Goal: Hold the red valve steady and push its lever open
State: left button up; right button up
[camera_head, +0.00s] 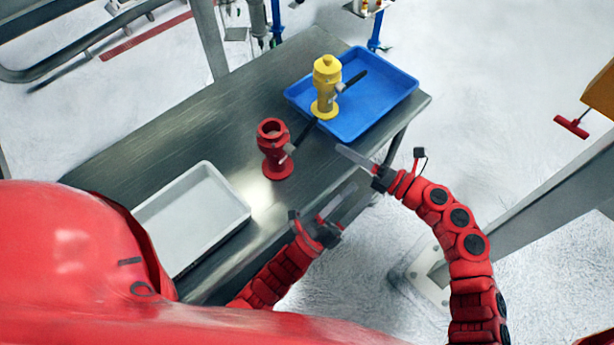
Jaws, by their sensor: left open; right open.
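The red valve (274,150) stands upright on the metal table, with an open round top. Its dark lever (303,133) sticks out to the upper right, toward the yellow valve's base. My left gripper (340,201) is open and empty, below and to the right of the red valve, near the table's front edge. My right gripper (355,158) is open and empty, to the right of the red valve and apart from it. Neither gripper touches the valve or its lever.
A yellow valve (326,88) with a dark lever stands at the blue tray (405,92) at the table's right end. A white tray (207,251) lies at the front left. The metal table (185,125) is bare at the back left. A grey post stands on the right.

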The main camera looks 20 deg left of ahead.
pick_arm(q)
jog(key=w+d+f+m+g+y, duration=0.1)
jog(key=d+f+m+g, duration=0.3)
jog(key=d+f+m, duration=0.25)
jog(key=w+f+m+y, duration=0.3)
jog(key=w+m+y, duration=0.1)
jog(key=w+y, duration=0.55)
jog(key=s+a+r+n+g+y, duration=0.3)
jog(key=s+a+r+n+y, duration=0.1)
jog(key=a+y, duration=0.4)
jog(key=s+a+r+n+g+y, duration=0.35)
jog(key=a+y, duration=0.35)
jog(key=a, duration=0.4)
jog(key=x, duration=1.7)
jog(key=shift+w+d+f, duration=0.25)
jog(key=shift+d+f, duration=0.05)
